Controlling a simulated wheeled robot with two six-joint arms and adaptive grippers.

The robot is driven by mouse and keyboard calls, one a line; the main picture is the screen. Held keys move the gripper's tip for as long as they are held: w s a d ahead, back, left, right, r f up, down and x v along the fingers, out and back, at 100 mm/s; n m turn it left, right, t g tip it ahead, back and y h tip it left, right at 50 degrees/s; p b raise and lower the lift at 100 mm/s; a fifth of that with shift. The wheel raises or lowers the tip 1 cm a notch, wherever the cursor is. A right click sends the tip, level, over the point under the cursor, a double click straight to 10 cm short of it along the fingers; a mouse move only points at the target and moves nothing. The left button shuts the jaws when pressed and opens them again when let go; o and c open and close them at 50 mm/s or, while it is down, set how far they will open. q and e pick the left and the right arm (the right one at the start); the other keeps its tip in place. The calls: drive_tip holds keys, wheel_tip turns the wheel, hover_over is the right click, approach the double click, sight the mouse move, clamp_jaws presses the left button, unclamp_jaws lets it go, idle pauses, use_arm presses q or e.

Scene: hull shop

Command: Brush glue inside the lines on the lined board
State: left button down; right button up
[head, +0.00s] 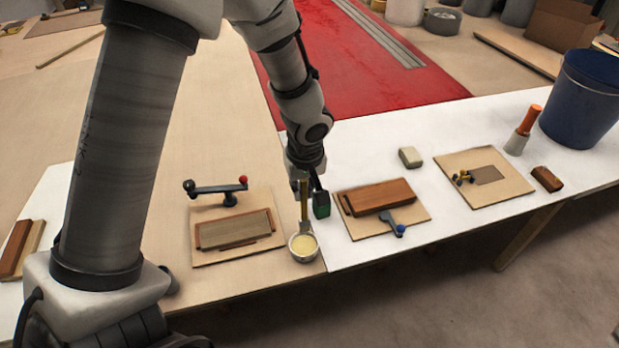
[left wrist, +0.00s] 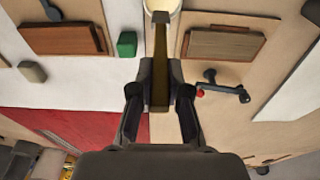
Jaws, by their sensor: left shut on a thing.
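My left gripper (head: 304,185) is shut on the brush (head: 304,208), which hangs upright, its lower end at the glue pot (head: 303,246). The pot is a small round metal cup of pale yellow glue; I cannot tell how deep the bristles are. In the left wrist view the brush (left wrist: 160,50) runs from the fingers (left wrist: 160,85) up to the pot (left wrist: 162,6). A grey-brown board (head: 235,230) lies left of the pot on a plywood base, and a red-brown board (head: 382,197) lies right on another. Lines are too small to make out on either. My right gripper is out of view.
A red-knobbed clamp (head: 217,189) stands behind the left board, a blue-knobbed one (head: 393,222) before the right board. A green block (head: 321,204) stands close beside the brush. Farther right are a pale block (head: 410,157), a plywood panel (head: 499,194) and a blue bucket (head: 585,100).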

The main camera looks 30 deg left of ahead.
sight(303, 220)
use_arm(q)
drive_tip(key=shift+s+a+f, duration=0.15)
drive_tip(key=shift+s+f, duration=0.1)
drive_tip(key=shift+f, duration=0.1)
drive_tip(key=shift+s+a+f+b, duration=0.1)
drive_tip(key=shift+f+b, duration=0.25)
drive_tip(key=shift+b, duration=0.25)
drive_tip(key=f+b, duration=0.2)
drive_tip(key=f, duration=0.1)
drive_tip(key=f+b, duration=0.1)
drive_tip(key=shift+w+d+f, duration=0.15)
drive_tip(key=shift+w+d, duration=0.1)
drive_tip(key=shift+w, duration=0.05)
drive_tip(key=shift+a+f, duration=0.1)
drive_tip(key=shift+f, duration=0.05)
drive_tip(key=shift+s, duration=0.15)
drive_tip(key=shift+f+b, duration=0.5)
drive_tip(key=shift+b, duration=0.25)
drive_tip(key=shift+b, duration=0.3)
idle(0.8)
